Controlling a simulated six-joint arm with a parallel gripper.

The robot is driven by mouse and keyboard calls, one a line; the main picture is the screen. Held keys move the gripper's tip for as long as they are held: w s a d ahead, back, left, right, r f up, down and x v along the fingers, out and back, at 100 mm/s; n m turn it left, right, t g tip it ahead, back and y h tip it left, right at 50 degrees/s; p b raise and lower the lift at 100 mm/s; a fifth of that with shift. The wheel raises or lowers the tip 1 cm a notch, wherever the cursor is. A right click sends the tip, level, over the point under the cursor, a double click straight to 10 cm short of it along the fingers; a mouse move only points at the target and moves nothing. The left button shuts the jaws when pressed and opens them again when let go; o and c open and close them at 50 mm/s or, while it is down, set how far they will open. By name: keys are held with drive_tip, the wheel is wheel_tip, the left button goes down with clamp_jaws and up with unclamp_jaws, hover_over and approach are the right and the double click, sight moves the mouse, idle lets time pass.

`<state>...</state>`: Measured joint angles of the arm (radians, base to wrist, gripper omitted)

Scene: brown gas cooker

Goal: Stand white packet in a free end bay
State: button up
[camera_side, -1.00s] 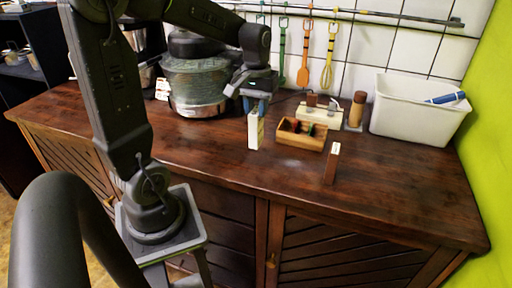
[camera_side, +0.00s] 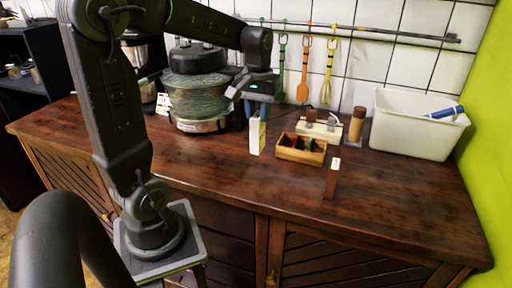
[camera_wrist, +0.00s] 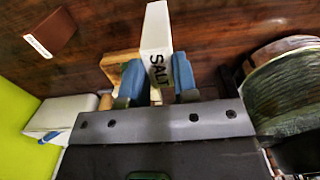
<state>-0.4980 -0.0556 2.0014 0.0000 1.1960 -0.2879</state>
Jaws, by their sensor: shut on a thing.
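The white packet (camera_side: 256,138) is upright, left of the small wooden box with bays (camera_side: 299,157). My gripper (camera_side: 257,112) is shut on its upper part from above. In the wrist view the packet (camera_wrist: 156,35) shows the word SALT between my gripper's blue fingers (camera_wrist: 158,82). The box has dark red and green items in it. Its bays are too small to tell apart clearly, and the wrist view shows only a corner of the box (camera_wrist: 119,62) behind the packet. I cannot tell how far the packet's base is above the counter.
A brown block with a white label (camera_side: 332,180) stands right of and in front of the box. Behind are a pale rack (camera_side: 318,129), a brown cylinder (camera_side: 356,123) and a white bin (camera_side: 415,128). A large pot (camera_side: 198,95) is left. The front counter is clear.

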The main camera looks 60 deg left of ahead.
drive_tip(key=w+a, duration=0.3)
drive_tip(key=w, duration=0.3)
drive_tip(key=w+a+r, duration=0.1)
drive_tip(key=w+a, duration=0.2)
drive_tip(key=w, duration=0.4)
drive_tip(key=shift+w+a+r, duration=0.25)
drive_tip(key=shift+a+r, duration=0.05)
drive_tip(key=shift+a, duration=0.1)
drive_tip(key=shift+f, duration=0.15)
drive_tip(key=shift+f, duration=2.4)
drive_tip(key=shift+f, duration=2.45)
drive_tip(key=o, duration=1)
wheel_tip(320, 180, up, 14)
